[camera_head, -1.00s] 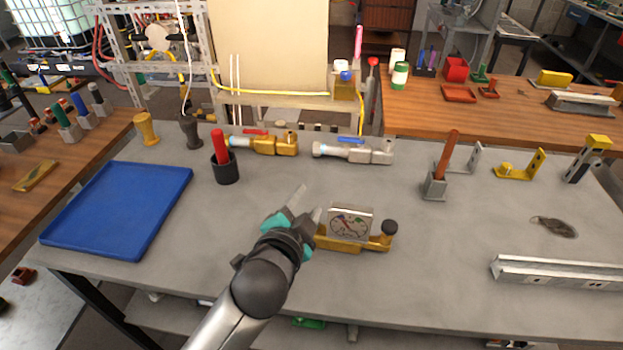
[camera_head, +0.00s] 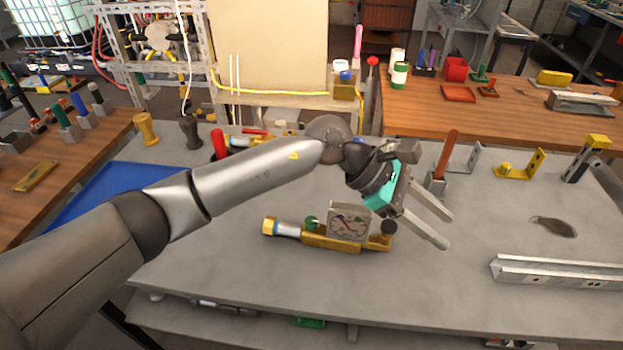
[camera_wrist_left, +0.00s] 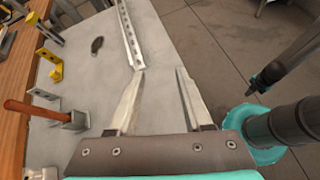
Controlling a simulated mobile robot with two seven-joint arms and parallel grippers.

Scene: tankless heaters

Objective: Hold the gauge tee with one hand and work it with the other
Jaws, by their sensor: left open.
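The gauge tee (camera_head: 316,240) lies on the grey bench in the head view. It has a brass body, a square dial gauge standing on top, a green part and a blue-banded, brass-tipped end at left, and a black knob at right. My left gripper (camera_head: 447,230) is open and empty, to the right of the tee and apart from it. Its fingers point right and toward the bench front. In the left wrist view the open left gripper (camera_wrist_left: 161,75) has only bare bench between its fingers, and the tee is not seen there. I cannot make out my right gripper.
A metal rail (camera_head: 555,272) lies at the bench's right. An orange-handled tool stands in a grey holder (camera_head: 436,186); yellow (camera_head: 520,170) and grey brackets stand behind. A blue tray (camera_head: 105,190) lies left, partly behind my left arm. Bench in front of the tee is clear.

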